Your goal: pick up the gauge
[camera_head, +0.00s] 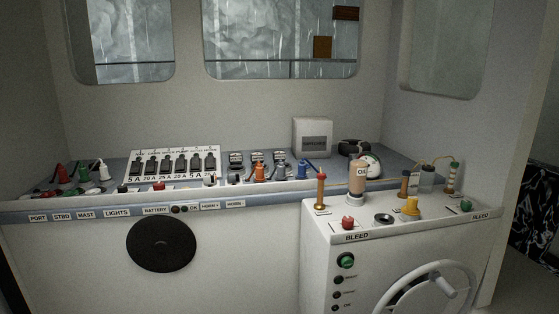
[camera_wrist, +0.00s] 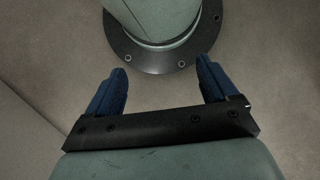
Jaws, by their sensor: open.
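A gauge (camera_head: 371,166) with a round white dial stands at the right end of the grey-blue console top, behind the oil bottle (camera_head: 358,180). The bottle hides part of its left side. My gripper (camera_wrist: 163,80) shows only in the wrist view, with two blue fingers spread apart and nothing between them. Beyond the fingers are the floor and a round green column on a dark bolted base ring (camera_wrist: 155,60), which look like my own base. The gauge is not in the wrist view, and the gripper is not in the head view.
A white box (camera_head: 312,137) and a dark object (camera_head: 353,147) stand near the gauge. A red-topped post (camera_head: 321,190), a yellow knob (camera_head: 412,206) and tubed fittings (camera_head: 426,180) crowd the white cabinet in front. A breaker panel (camera_head: 174,165) and several coloured plugs line the console leftward.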

